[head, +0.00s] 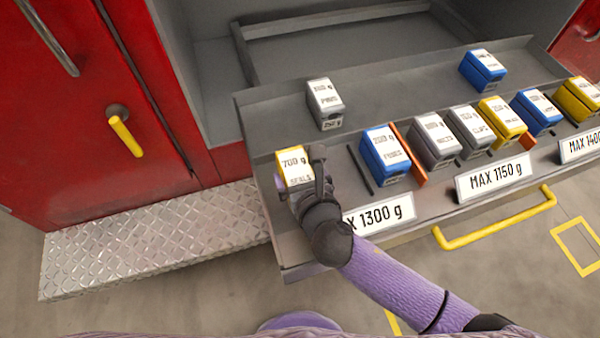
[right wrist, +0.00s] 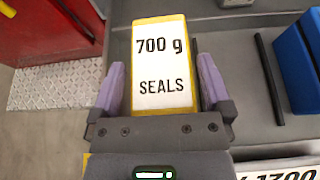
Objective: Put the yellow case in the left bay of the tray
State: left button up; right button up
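The yellow case (head: 294,167), with a white label reading 700 g SEALS, is at the left end of the tray (head: 292,250), above the left bay behind the MAX 1300 g sign (head: 380,216). My right gripper (head: 305,178) has a finger on each side of it. My left gripper is not in view.
A grey case (head: 325,103) stands behind. A blue case (head: 385,153) stands to the right, past a thin dark divider (head: 360,170) and beside an orange one (head: 407,155). More grey, yellow and blue cases fill the right side. A yellow handle (head: 495,220) juts from the front.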

jog(key=shift+r, duration=0.1)
jog(key=shift+s+r, duration=0.15)
jog(key=shift+r, duration=0.05)
jog(key=p+v, duration=0.4)
jog(key=v, duration=0.6)
jog(key=shift+s+d+r, duration=0.1)
jog(key=shift+s+r, duration=0.05)
jog(key=shift+s, duration=0.15)
jog(key=shift+s+d+r, duration=0.15)
jog(key=shift+s, duration=0.3)
jog(key=shift+d, duration=0.1)
